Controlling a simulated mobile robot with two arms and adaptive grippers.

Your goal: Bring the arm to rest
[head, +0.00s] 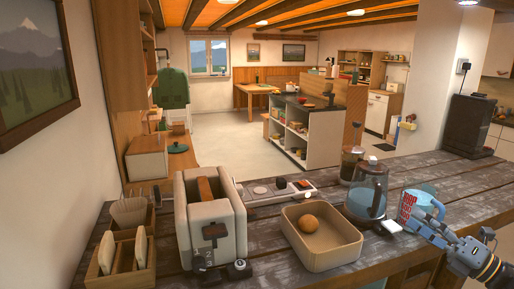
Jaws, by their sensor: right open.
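My right gripper (432,232) is at the lower right of the head view, over the right part of the dark wooden counter (290,268). Its arm comes in from the lower right corner. The gripper is open, and nothing shows held in it. A mug with red lettering (411,206) stands just beyond its fingers; I cannot tell whether they touch. A small white block (393,226) lies just left of the fingers. My left gripper is not in view.
A toaster (212,225) with bread in it stands left of centre. A tan tray (321,250) holds a round brown item (308,223). A glass kettle (367,195) stands between tray and mug. A black coffee machine (467,125) is at the back right. Bare counter lies in front of the tray.

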